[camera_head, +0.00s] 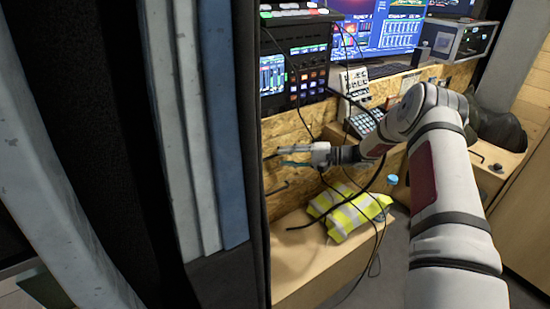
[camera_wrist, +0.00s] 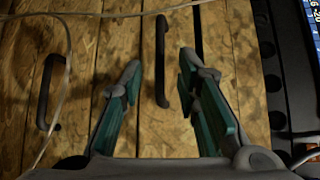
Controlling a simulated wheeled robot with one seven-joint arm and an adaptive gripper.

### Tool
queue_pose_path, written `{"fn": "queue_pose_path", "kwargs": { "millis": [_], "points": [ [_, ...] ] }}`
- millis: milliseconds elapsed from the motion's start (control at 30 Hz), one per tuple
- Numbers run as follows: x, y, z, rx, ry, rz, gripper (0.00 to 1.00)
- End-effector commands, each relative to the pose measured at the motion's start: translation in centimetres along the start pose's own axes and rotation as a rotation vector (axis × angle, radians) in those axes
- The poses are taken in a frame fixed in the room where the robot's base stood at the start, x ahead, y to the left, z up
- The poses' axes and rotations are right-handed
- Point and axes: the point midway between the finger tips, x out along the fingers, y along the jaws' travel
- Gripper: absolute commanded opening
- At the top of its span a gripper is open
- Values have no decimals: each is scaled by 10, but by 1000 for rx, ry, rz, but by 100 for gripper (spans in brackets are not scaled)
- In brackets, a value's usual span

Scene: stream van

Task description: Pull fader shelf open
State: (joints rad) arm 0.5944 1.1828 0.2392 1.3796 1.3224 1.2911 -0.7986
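In the wrist view, a dark bar handle (camera_wrist: 161,62) is fixed on a chipboard front (camera_wrist: 140,130) and lies between the fingers of my gripper (camera_wrist: 158,73). The fingers are apart, one on each side of the handle, with a gap on both sides. I cannot tell how deep the handle sits between them. In the head view, my gripper (camera_head: 287,157) is in front of the chipboard panels under the desk equipment. No label shows which front is the fader shelf. The fronts appear closed.
A second dark handle (camera_wrist: 47,92) is on the neighbouring front; it also shows in the head view (camera_head: 278,188). Cables hang near my gripper. A yellow hi-vis vest (camera_head: 350,208) lies on the wooden bench (camera_head: 300,275) below. A button panel (camera_head: 362,124) is above.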

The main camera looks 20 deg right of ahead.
Motion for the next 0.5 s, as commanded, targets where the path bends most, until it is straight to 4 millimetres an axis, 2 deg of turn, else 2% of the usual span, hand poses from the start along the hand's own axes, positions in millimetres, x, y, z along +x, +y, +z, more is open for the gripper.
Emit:
{"fn": "queue_pose_path", "kwargs": {
  "millis": [33, 200, 500],
  "points": [
    [10, 0, 0, 0, -2, 1, 30],
    [32, 1, 0, 1, -1, 0, 30],
    [44, 0, 0, 0, 0, 1, 30]
  ]
}}
